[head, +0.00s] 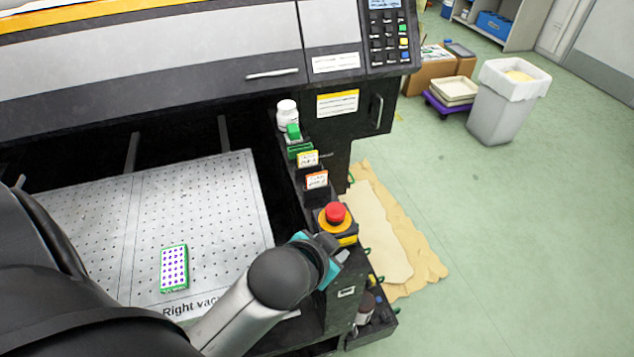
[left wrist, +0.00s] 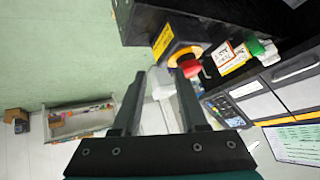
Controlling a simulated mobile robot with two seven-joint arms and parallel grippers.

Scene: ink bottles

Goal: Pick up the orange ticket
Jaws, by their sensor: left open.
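The orange ticket (head: 317,180) stands upright in a black holder on the machine's side ledge, just behind the red stop button (head: 335,212). It also shows in the left wrist view (left wrist: 222,53), right of the button. A similar yellow-edged ticket (head: 308,158) stands behind it. My left gripper (head: 333,247) is in front of the button, nearer than the ticket and apart from it. In the left wrist view its fingers (left wrist: 160,75) are spread with nothing between them. My right gripper is not in view.
A green item (head: 293,131) and a white bottle (head: 287,112) stand farther back on the ledge. A perforated bed (head: 100,230) holds a green-edged card (head: 174,268) at left. Bottles (head: 366,304) sit in a low side rack. Green floor lies open to the right.

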